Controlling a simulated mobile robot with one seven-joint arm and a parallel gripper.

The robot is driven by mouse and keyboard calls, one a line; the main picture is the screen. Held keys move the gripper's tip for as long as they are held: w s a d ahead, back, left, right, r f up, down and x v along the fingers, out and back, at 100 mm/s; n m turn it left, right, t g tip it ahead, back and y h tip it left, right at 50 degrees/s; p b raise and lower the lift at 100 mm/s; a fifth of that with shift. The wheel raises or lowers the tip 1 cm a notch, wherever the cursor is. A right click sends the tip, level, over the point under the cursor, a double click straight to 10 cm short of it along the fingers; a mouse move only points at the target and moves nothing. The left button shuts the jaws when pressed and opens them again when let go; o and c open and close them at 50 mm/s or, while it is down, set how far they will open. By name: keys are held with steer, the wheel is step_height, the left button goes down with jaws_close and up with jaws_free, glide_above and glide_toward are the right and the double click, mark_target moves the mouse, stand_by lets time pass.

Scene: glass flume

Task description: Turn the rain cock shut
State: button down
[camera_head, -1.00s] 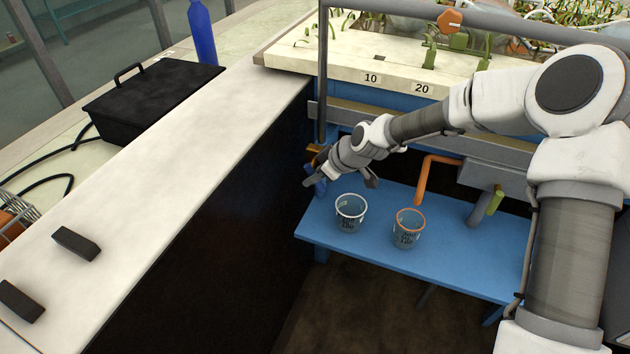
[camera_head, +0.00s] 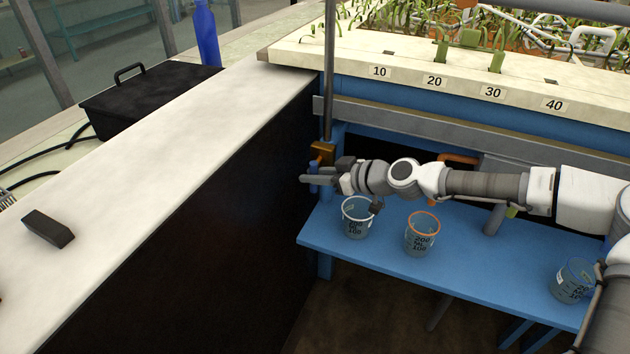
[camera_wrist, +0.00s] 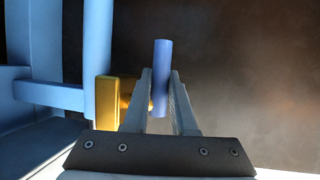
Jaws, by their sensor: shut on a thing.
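The rain cock is a brass valve (camera_head: 322,152) on the upright pipe at the flume's near left corner. It has a blue lever (camera_wrist: 162,55). My gripper (camera_head: 309,180) reaches it from the right, with the forearm nearly level. In the wrist view, my two fingers (camera_wrist: 160,78) lie on either side of the blue lever and are shut on it. The brass body (camera_wrist: 107,102) shows just left of the fingers. In the head view, my gripper partly hides the lever, so its exact angle is hard to tell there.
A blue shelf (camera_head: 470,268) below holds a white-rimmed beaker (camera_head: 355,222), an orange-rimmed beaker (camera_head: 421,238) and another beaker (camera_head: 572,282). My arm passes above them. An orange pipe (camera_head: 462,158) is partly behind my arm. A pale-topped bench wall (camera_head: 170,150) stands close on the left.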

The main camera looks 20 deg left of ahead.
stand_by(0.4)
steer(key=c, duration=1)
jaws_free()
steer(key=p+v, duration=0.4)
steer(key=v, duration=1.3)
steer(key=shift+d, duration=0.2)
steer(key=shift+f, duration=0.1)
